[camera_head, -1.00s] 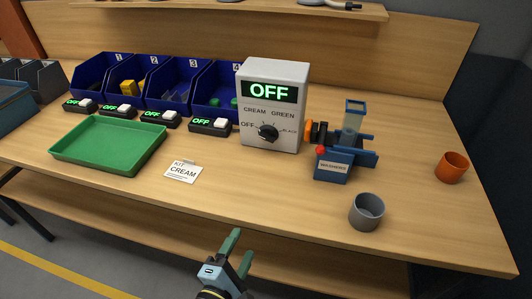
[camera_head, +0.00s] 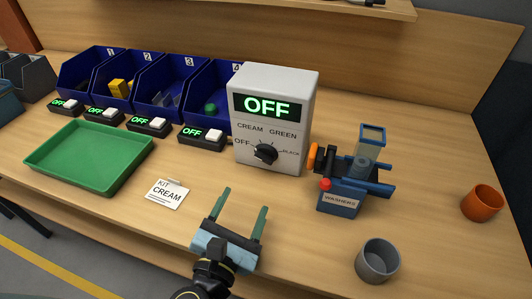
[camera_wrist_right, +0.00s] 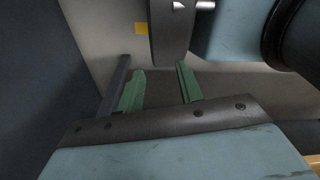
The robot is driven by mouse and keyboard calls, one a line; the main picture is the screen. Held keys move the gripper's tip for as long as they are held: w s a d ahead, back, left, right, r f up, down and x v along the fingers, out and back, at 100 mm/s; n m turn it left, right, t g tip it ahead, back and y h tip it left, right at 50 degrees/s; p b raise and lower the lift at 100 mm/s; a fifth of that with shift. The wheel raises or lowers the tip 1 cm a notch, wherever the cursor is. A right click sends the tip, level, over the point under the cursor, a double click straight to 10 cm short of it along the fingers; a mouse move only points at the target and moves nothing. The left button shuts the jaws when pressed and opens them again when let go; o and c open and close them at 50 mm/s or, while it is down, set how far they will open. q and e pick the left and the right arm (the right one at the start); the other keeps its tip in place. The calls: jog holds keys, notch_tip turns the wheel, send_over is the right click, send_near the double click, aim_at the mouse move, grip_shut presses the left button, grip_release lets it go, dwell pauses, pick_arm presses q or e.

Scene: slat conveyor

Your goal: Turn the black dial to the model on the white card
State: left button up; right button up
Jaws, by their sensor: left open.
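The black dial (camera_head: 265,153) is on the front of a white control box (camera_head: 274,85). Its markings read OFF, CREAM, GREEN and BLACK, and the box's display shows OFF in green. The white card (camera_head: 167,194) lies on the table in front and reads KIT CREAM. My left gripper (camera_head: 243,200) is open and empty, in front of the box and below the dial, apart from it. My right gripper (camera_wrist_right: 160,70) shows only in the right wrist view, with its green fingers apart and nothing between them.
A green tray (camera_head: 90,185) lies at the left, with small OFF displays (camera_head: 203,136) and blue bins (camera_head: 181,110) behind. The washer dispenser (camera_head: 340,201) stands right of the box. A grey cup (camera_head: 378,262) and an orange cup (camera_head: 482,204) are at the right.

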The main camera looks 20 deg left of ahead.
aim_at(264, 160)
pick_arm(q)
jog(key=w, duration=0.3)
jog(key=shift+w+r+p, duration=0.2)
jog(key=shift+w+p, duration=0.2)
jog(key=w, duration=0.7)
jog(key=shift+d+f, duration=0.1)
jog(key=shift+d, duration=0.05)
jog(key=shift+w, duration=0.65)
pick_arm(e)
jog(key=shift+s+a+r, duration=0.1)
jog(key=shift+s+r, duration=0.2)
jog(key=shift+s, duration=0.25)
jog(key=shift+s+a+r, duration=0.1)
jog(key=shift+s+r, duration=0.2)
jog(key=shift+s, duration=0.2)
pick_arm(q)
jog(key=shift+c, duration=0.3)
pick_arm(e)
jog(key=shift+s, duration=0.1)
